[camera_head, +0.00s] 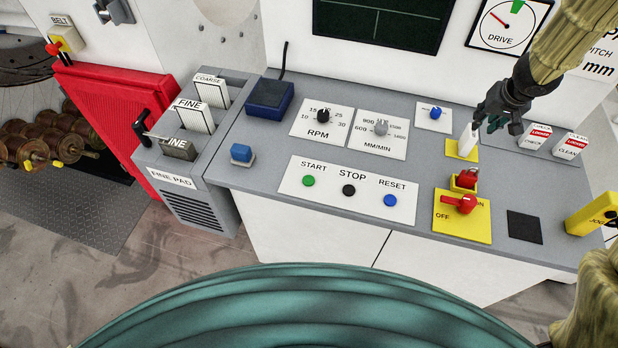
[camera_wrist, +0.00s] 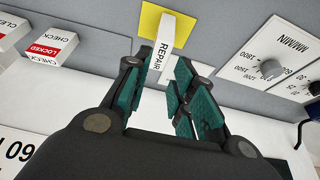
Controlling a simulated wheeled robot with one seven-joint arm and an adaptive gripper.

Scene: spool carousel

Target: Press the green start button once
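The green start button (camera_head: 308,181) is a small round button at the left end of a white plate (camera_head: 335,203) labelled START, STOP, RESET, on the grey console. My gripper (camera_head: 490,120) is well to the right of it and further back, above a white tag (camera_head: 467,140) standing on a yellow square. In the wrist view my gripper (camera_wrist: 165,95) is open, its green-padded fingers apart. The start button is outside the wrist view.
The black stop button (camera_head: 348,190) and blue reset button (camera_head: 390,200) share the plate. RPM (camera_head: 323,116) and MM/MIN (camera_head: 381,127) knobs stand behind it. A red switch (camera_head: 462,203) on a yellow plate is to the right.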

